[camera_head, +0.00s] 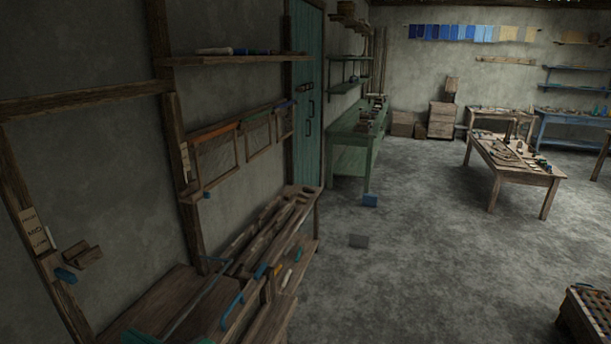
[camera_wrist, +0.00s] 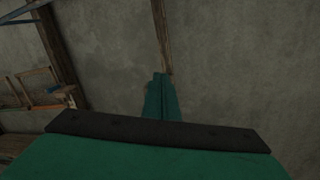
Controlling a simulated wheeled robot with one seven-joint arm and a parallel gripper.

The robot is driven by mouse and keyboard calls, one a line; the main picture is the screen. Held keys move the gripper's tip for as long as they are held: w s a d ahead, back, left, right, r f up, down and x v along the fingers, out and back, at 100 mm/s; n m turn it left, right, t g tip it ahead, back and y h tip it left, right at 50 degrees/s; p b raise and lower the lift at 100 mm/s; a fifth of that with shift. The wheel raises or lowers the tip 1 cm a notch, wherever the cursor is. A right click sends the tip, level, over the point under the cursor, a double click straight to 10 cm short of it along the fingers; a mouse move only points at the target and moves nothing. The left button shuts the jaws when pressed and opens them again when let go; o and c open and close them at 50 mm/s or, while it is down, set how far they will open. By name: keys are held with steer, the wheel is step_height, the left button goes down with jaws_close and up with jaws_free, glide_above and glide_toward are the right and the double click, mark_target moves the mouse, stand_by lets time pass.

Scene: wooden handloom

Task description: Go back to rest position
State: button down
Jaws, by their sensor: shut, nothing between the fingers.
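In the wrist view my gripper (camera_wrist: 160,80) shows as two teal fingers pressed together, with nothing between them. They point toward a bare grey wall and a dark vertical wooden post (camera_wrist: 161,35). The fingers touch nothing that I can see.
A wooden bench with long wooden parts (camera_head: 270,235) stands along the left wall, under a shelf (camera_head: 235,59). A green table (camera_head: 350,140) stands by a teal door (camera_head: 306,95). A wooden table (camera_head: 508,165) is at right. Small blocks lie on the open floor (camera_head: 430,240).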

steer(key=s+d+f+m+t+h, duration=0.2)
steer(key=d+f+m+t+h, duration=0.3)
steer(key=d+f+m, duration=0.3)
steer(key=s+d+f+m+t+h, duration=0.2)
steer(key=d+f+m+t+h, duration=0.35)
steer(key=d+f, duration=0.35)
steer(key=s+d+f+n+g+h, duration=0.1)
steer(key=s+d+f+n+h, duration=0.1)
steer(key=s+d+f, duration=0.2)
steer(key=s+d+f+n+g+h, duration=0.1)
steer(key=s+d+f, duration=0.3)
steer(key=s+d, duration=0.7)
steer(key=s+n+h, duration=0.1)
steer(key=s, duration=0.7)
steer(key=shift+s+d+h, duration=0.2)
steer(key=shift+d+h, duration=0.1)
steer(key=shift+h, duration=0.05)
